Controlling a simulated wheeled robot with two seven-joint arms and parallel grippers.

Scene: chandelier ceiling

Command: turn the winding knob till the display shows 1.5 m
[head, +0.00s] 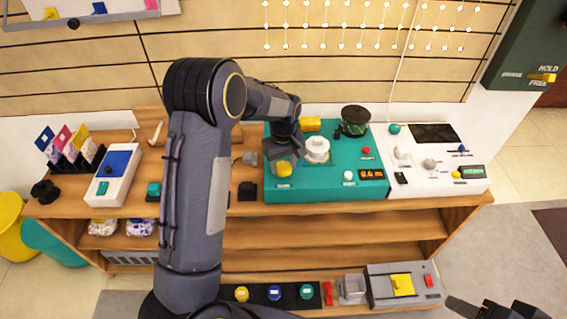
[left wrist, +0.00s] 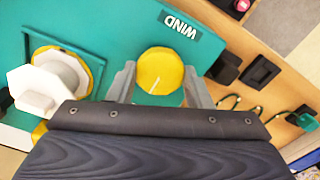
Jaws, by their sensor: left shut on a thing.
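The winding knob (head: 285,170) is a round yellow knob with a pale pointer line, low on the left of the teal panel (head: 320,192). It also shows in the left wrist view (left wrist: 160,70), below the WIND label (left wrist: 180,24). My left gripper (head: 281,163) reaches down over it, with a grey finger on each side, shut on the knob; the left wrist view shows both fingers (left wrist: 160,88). The red-lit display (head: 371,174) on the panel seems to read 0.6 m. My right gripper (head: 498,310) is partly cut off at the bottom right, away from the panel.
A white spool-like part (head: 317,149) stands just right of the knob. A dark green bowl-like part (head: 354,120) and a yellow block (head: 311,124) are behind. A white panel (head: 432,182) adjoins on the right. A black block (head: 248,191) lies to the left.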

